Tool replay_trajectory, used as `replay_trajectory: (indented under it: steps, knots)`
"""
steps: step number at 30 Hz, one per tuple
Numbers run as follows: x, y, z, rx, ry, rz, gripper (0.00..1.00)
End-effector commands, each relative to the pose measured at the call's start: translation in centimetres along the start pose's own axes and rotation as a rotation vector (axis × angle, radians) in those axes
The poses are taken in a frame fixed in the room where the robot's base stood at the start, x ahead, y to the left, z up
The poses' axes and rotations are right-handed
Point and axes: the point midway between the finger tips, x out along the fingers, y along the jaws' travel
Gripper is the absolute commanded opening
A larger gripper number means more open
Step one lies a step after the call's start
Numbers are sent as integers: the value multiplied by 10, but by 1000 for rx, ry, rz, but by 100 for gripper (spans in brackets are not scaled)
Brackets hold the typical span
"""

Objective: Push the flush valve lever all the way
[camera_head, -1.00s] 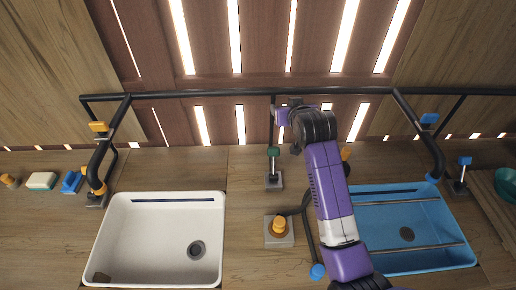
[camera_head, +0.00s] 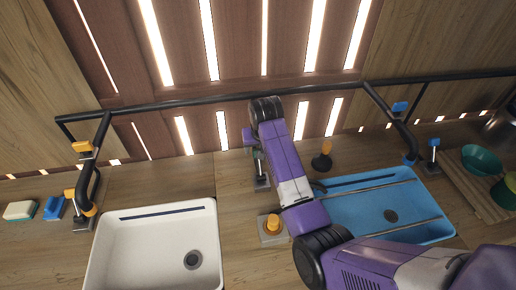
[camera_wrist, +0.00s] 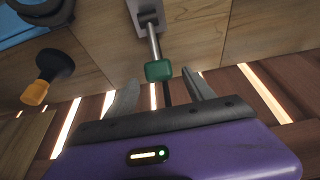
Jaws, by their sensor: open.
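A metal lever with a green knob (camera_head: 256,153) stands on a grey base plate (camera_head: 262,184) between the two sinks; I take it for the flush valve lever. In the wrist view, its green knob (camera_wrist: 158,70) and metal rod (camera_wrist: 152,38) show at the top centre. My gripper (camera_wrist: 163,88) is open, with one finger on each side of the knob in that picture; I cannot tell whether it touches. In the head view, my gripper (camera_head: 249,137) is beside the knob, partly hidden by my arm.
A white sink (camera_head: 150,215) is at left and a blue sink (camera_head: 385,210) at right. An orange button (camera_head: 272,224) is on a grey plate between them. A plunger (camera_head: 322,162) stands near the blue sink. A black pipe (camera_head: 200,101) runs along the back.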

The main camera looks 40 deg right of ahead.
Motion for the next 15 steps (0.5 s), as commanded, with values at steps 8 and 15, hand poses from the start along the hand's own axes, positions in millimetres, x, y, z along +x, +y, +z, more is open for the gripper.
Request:
replay_trajectory:
  steps: [8,15]
  knots:
    - [21,0,0,1,0,0,62]
    - [22,0,0,1,1,0,62]
